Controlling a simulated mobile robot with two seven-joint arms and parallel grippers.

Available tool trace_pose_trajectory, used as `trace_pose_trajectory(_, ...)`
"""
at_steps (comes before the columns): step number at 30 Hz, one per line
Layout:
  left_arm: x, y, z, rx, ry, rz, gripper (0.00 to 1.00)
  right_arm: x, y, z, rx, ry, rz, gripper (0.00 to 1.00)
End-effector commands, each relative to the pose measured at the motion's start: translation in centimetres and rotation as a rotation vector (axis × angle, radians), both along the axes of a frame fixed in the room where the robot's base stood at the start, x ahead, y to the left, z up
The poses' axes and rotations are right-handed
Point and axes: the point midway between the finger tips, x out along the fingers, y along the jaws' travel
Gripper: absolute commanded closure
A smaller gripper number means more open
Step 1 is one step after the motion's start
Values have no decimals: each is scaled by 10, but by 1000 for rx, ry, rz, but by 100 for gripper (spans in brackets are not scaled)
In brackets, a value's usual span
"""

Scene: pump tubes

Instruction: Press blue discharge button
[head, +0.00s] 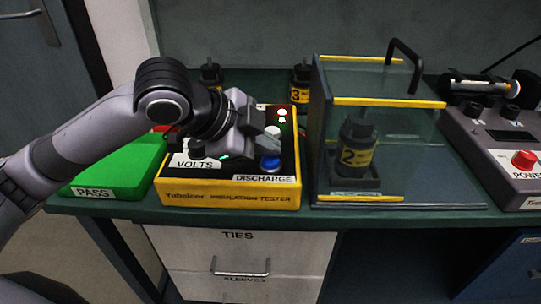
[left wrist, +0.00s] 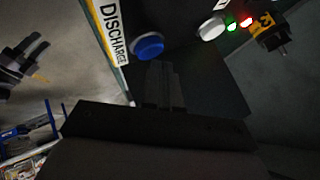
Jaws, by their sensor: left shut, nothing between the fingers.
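The blue discharge button (head: 270,163) sits on the top panel of the yellow insulation tester (head: 230,192), above the DISCHARGE label (head: 264,178). My left gripper (head: 268,134) is shut and empty, over the panel just behind the blue button in the head view. In the left wrist view the blue button (left wrist: 149,46) lies just beyond the shut fingertips (left wrist: 160,70). I cannot tell whether the fingers touch the panel, but they look apart from the button. A white button (left wrist: 212,28) and green and red lights (left wrist: 239,24) show further along the panel. My right gripper is not in view.
A clear guard box (head: 400,140) with a black handle holds the pump marked 2 (head: 355,150), right of the tester. A green PASS tray (head: 120,172) is at left. A grey power unit (head: 495,145) with a red button stands at right.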

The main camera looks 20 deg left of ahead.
Motion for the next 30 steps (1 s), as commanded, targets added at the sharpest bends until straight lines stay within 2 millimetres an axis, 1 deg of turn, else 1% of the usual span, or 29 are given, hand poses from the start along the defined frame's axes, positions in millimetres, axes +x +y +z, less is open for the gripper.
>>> trace_pose_trajectory(11, 0, 0, -1, 1, -1, 0, 100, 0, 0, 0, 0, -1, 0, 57)
trace_pose_trajectory(30, 0, 0, -9, 0, 0, 0, 100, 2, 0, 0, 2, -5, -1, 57)
